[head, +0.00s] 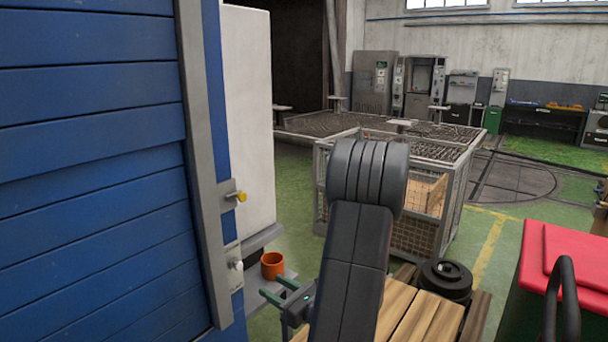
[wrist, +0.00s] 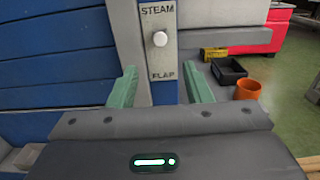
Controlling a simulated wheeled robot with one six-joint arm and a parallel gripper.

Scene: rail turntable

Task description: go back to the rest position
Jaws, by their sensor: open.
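My gripper (head: 273,289) is open, with its two green fingers apart and nothing between them. In the head view it is low, just right of the blue slatted wall (head: 95,160), with my dark arm beside it. In the wrist view my gripper (wrist: 161,80) faces a grey plate (wrist: 163,59) marked STEAM above and FLAP below. A round white knob (wrist: 160,39) on that plate stands beyond the fingertips, apart from them. The white knob also shows in the head view (head: 238,265), above and left of the fingers.
An orange cup (head: 272,264) stands on a grey ledge close to the fingers. In the wrist view a black bin (wrist: 229,70) and yellow box (wrist: 214,54) lie right of the plate. A wire cage (head: 436,205) stands behind my arm; a red-topped box (head: 545,292) is at right.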

